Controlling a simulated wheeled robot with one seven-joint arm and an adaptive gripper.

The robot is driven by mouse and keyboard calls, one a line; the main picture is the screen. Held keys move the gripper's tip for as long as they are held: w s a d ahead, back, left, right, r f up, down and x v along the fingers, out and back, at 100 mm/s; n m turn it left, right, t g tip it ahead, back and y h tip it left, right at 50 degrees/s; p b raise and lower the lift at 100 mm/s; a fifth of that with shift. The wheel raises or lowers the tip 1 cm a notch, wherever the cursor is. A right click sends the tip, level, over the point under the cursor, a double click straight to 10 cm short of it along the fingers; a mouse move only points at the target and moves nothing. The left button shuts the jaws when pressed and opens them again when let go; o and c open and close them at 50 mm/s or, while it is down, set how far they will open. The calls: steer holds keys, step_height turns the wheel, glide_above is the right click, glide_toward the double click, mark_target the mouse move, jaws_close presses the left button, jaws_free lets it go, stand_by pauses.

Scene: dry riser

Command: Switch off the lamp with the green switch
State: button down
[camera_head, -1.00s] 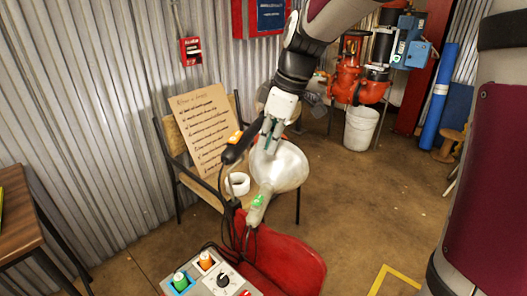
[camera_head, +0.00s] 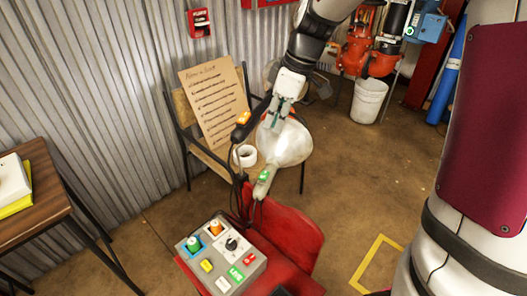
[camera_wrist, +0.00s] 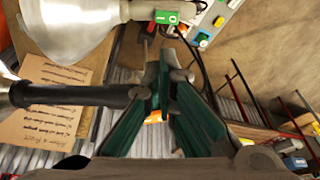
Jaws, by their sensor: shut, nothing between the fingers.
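A lamp with a pale metal shade (camera_head: 287,143) and a grey handle carries a green switch (camera_head: 264,176). In the wrist view the green switch (camera_wrist: 167,17) is at the top, beyond my fingertips, marked with white signs, beside its shade (camera_wrist: 72,28). A second lamp has a black handle and an orange switch (camera_head: 243,118); in the wrist view the orange switch (camera_wrist: 153,117) shows partly between my fingers. My gripper (camera_head: 273,122) is shut and empty, in front of the shades and apart from the green switch. Whether it touches either lamp is unclear.
A control box (camera_head: 222,257) with coloured buttons and a knob stands on the red chair (camera_head: 290,238) below the lamps. A table (camera_head: 45,205) is at left.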

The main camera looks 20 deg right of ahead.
steer(key=shift+s+a+r+p, duration=0.1)
steer(key=shift+s+p, duration=0.2)
steer(key=shift+p, duration=0.45)
steer(key=b, duration=0.3)
glide_toward(262, 175)
steer(key=f, duration=0.1)
steer(key=w+a+f, duration=0.1)
steer(key=f, duration=0.1)
steer(key=w+a+f, duration=0.1)
steer(key=f, duration=0.1)
steer(key=shift+a, duration=0.2)
steer(key=shift+s+f+b, duration=0.15)
steer(key=shift+f+b, duration=0.15)
steer(key=shift+f, duration=0.2)
steer(key=shift+a, duration=0.1)
steer(key=shift+s+a+f+t+h+b, duration=0.1)
steer(key=shift+s+f+t+h+b, duration=0.3)
steer(key=shift+b, duration=0.7)
steer(key=shift+w, duration=0.3)
